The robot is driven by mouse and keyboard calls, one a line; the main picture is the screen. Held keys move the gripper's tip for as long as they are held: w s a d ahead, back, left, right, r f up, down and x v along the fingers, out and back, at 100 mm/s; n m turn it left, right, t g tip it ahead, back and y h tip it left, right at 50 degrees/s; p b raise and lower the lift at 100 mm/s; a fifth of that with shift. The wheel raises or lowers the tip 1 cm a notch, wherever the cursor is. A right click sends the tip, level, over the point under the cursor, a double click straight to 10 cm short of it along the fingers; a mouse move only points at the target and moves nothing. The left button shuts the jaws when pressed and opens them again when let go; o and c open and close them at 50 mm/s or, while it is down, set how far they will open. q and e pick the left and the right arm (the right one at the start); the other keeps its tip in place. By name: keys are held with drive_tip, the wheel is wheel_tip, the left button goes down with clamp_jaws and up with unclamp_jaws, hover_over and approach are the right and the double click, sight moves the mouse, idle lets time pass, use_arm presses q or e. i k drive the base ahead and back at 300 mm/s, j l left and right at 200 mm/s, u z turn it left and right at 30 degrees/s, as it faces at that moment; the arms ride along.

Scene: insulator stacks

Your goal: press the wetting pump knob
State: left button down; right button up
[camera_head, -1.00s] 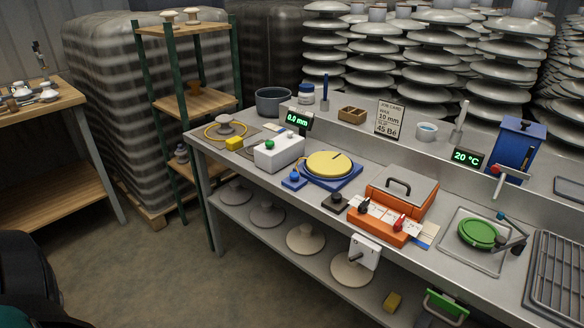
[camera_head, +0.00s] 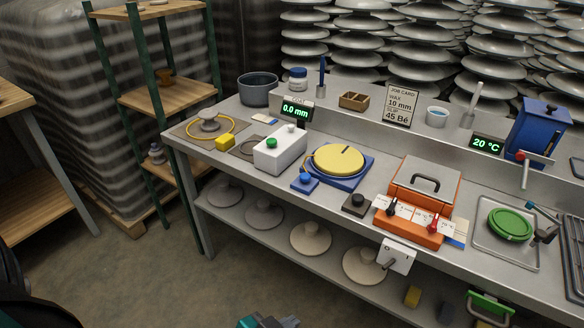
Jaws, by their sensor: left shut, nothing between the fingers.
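Several push knobs stand along the front of the steel bench (camera_head: 235,167). A blue knob on a small blue base (camera_head: 305,182) is in front of the yellow turntable (camera_head: 340,161). A black knob on a dark base (camera_head: 356,203) is to its right, beside the orange heater (camera_head: 410,231). A green knob (camera_head: 272,142) is on the white box (camera_head: 281,151). No label shows which one is the wetting pump knob. My left gripper (camera_head: 287,321) just shows at the bottom edge, shut and empty, well below the knobs and touching none.
A white switch box (camera_head: 397,257) sticks out from the bench's front edge. The lower shelf (camera_head: 272,244) holds several pale discs. A round green pad (camera_head: 509,224) lies in a tray at the right. Open floor lies in front of the bench.

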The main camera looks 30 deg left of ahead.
sight(305, 177)
drive_tip(key=j, duration=0.65)
drive_tip(key=i+j, duration=0.1)
drive_tip(key=j, duration=0.55)
